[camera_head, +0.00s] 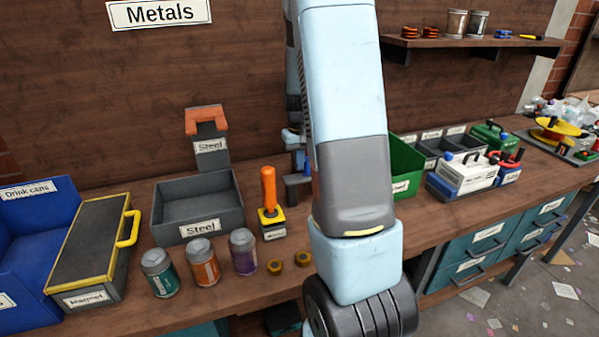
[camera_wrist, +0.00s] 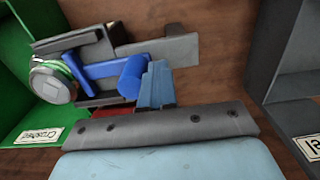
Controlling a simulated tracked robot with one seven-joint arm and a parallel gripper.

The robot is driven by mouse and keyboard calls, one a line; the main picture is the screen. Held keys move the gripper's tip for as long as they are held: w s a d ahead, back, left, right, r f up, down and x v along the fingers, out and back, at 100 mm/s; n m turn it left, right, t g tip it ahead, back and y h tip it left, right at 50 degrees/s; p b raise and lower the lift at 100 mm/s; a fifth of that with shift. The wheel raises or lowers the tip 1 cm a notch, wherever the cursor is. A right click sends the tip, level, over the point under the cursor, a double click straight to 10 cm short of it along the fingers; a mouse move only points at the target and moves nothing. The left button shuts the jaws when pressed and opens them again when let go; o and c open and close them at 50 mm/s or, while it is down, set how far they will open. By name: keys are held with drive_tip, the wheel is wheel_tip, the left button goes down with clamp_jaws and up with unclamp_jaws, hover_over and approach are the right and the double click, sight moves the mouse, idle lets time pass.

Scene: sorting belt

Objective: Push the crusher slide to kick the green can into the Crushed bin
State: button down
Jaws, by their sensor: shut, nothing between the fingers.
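The crusher (camera_wrist: 95,50) is a dark grey frame with a blue slide (camera_wrist: 95,68) that ends in a blue cylindrical handle (camera_wrist: 130,78). The green can (camera_wrist: 52,82), with a silver end and a green band, is at the crusher's left end, beside the green Crushed bin (camera_wrist: 20,105). My gripper (camera_wrist: 158,68) has its light blue fingers shut and empty, just right of the handle; I cannot tell if they touch. In the head view, my arm hides the gripper and most of the crusher, with the green bin (camera_head: 407,165) to its right.
A grey bin (camera_wrist: 295,85) stands close on the right in the wrist view. In the head view, a Steel bin (camera_head: 180,235), an orange-handled block (camera_head: 270,200), several small cans and a Magnet box (camera_head: 92,245) stand left of my arm. White-topped boxes (camera_head: 468,175) stand to the right.

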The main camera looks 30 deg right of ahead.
drive_tip(key=shift+s+d, duration=0.15)
drive_tip(key=shift+d, duration=0.65)
drive_tip(key=shift+s+d, duration=0.15)
drive_tip(key=shift+d, duration=0.6)
drive_tip(key=shift+w+a, duration=1)
drive_tip(key=shift+a, duration=3.95)
wheel_tip(320, 180, up, 8)
drive_tip(key=s+a+r+n+t, duration=0.1)
drive_tip(key=s+a+r, duration=0.3)
drive_tip(key=s+r, duration=0.2)
drive_tip(key=s+a+r+t, duration=0.2)
drive_tip(key=s+a+r, duration=0.1)
drive_tip(key=s+r, duration=0.25)
drive_tip(key=s+a+r+t, duration=0.1)
drive_tip(key=s+a, duration=0.1)
drive_tip(key=s, duration=0.5)
drive_tip(key=s+a+r+n+t, duration=0.1)
drive_tip(key=s+a+r, duration=0.1)
drive_tip(key=s, duration=0.5)
drive_tip(key=shift+s+a+t, duration=0.15)
drive_tip(key=shift+a+t, duration=0.15)
drive_tip(key=shift+a, duration=0.15)
